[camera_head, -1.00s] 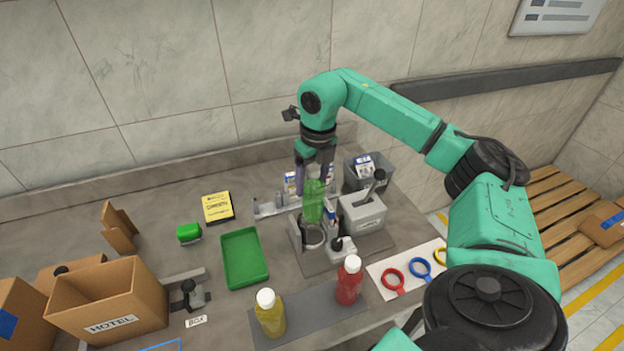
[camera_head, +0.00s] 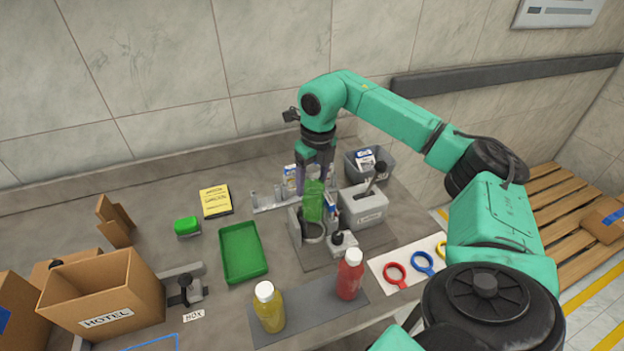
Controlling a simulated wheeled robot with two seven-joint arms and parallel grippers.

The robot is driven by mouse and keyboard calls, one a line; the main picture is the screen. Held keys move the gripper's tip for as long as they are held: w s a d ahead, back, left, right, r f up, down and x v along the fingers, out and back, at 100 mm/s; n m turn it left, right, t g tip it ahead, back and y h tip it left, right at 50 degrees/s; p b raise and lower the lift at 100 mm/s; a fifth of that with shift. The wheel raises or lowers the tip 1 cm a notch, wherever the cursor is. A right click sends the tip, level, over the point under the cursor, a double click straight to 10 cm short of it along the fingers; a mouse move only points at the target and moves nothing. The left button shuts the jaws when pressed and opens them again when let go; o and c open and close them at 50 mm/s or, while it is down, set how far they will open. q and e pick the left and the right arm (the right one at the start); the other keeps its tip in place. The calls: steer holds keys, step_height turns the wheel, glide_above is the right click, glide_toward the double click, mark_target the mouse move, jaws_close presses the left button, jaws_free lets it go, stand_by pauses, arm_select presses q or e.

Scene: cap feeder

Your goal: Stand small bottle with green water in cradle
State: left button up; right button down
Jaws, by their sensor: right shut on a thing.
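The small bottle with green water (camera_head: 313,203) is upright in my right gripper (camera_head: 314,180), which is shut on its upper part. The bottle is right above the ring of the cradle (camera_head: 312,232), with its lower end at or near the ring. I cannot tell whether the bottle touches the cradle. The cradle stands on a dark grey plate, with a metal upright at its left. The gripper's fingers hide the bottle's top. My left gripper is not in view.
A yellow bottle (camera_head: 269,306) and a red bottle (camera_head: 350,274) stand in front on a grey mat. A grey box with a lever (camera_head: 364,205) stands close right of the cradle. A green tray (camera_head: 243,252) lies left. Coloured rings (camera_head: 396,274) lie at the right.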

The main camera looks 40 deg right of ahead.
mark_target(311, 167)
steer(key=shift+f+b, duration=1.5)
steer(key=shift+f, duration=0.6)
steer(key=shift+r, duration=0.1)
jaws_free()
steer(key=shift+c, duration=1.3)
step_height(311, 167, up, 11)
steer(key=p, duration=1)
steer(key=shift+a+r, duration=0.1)
steer(key=shift+r, duration=0.1)
steer(key=shift+f, duration=0.2)
